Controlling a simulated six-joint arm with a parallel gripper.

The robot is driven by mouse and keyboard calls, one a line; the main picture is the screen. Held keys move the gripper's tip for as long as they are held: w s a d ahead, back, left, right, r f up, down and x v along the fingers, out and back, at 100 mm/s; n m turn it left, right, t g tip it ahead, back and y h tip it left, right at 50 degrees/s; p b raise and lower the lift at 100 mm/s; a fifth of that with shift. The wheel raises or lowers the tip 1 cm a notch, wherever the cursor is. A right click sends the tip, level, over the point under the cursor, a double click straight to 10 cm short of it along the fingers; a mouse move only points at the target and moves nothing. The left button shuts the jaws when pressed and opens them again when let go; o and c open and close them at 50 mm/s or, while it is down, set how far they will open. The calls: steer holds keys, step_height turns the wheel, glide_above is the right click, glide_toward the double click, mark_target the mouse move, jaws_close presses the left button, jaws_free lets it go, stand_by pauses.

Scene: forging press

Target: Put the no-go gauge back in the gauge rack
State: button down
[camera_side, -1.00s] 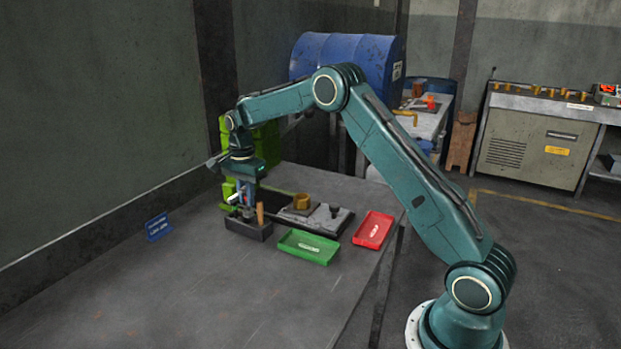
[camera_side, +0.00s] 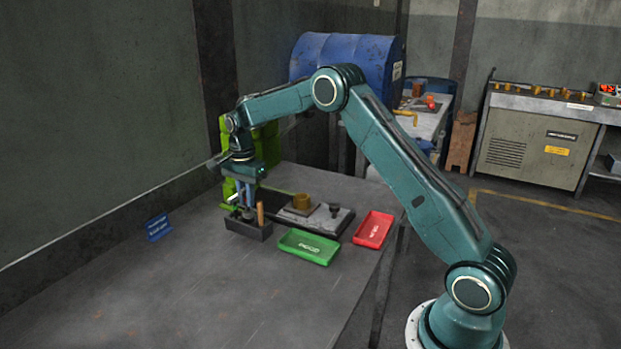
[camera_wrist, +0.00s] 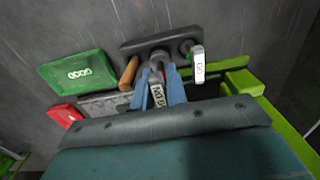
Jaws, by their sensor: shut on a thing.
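My gripper (camera_side: 243,207) is over the dark gauge rack (camera_side: 248,230) on the bench. In the wrist view its blue fingers (camera_wrist: 160,97) are shut on the no-go gauge (camera_wrist: 157,94), whose pale label shows between them. The gauge's round grey end reaches the rack block (camera_wrist: 150,42); I cannot tell whether it is fully seated. Another gauge with a white label (camera_wrist: 198,68) stands in the rack at the right. A wooden handle (camera_wrist: 128,73) stands at the left; it also shows in the side view (camera_side: 260,213).
A green tray (camera_side: 308,247) and a red tray (camera_side: 373,230) lie right of the rack. A dark plate with a brass-coloured piece (camera_side: 301,201) is behind. Bright green structure (camera_side: 265,150) stands close behind my gripper.

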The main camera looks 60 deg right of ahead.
mark_target(248, 211)
steer(key=shift+f, duration=1.8)
stand_by(1.2)
steer(key=c, duration=1.3)
jaws_free()
steer(key=shift+r, duration=3.5)
steer(key=shift+r, duration=1.5)
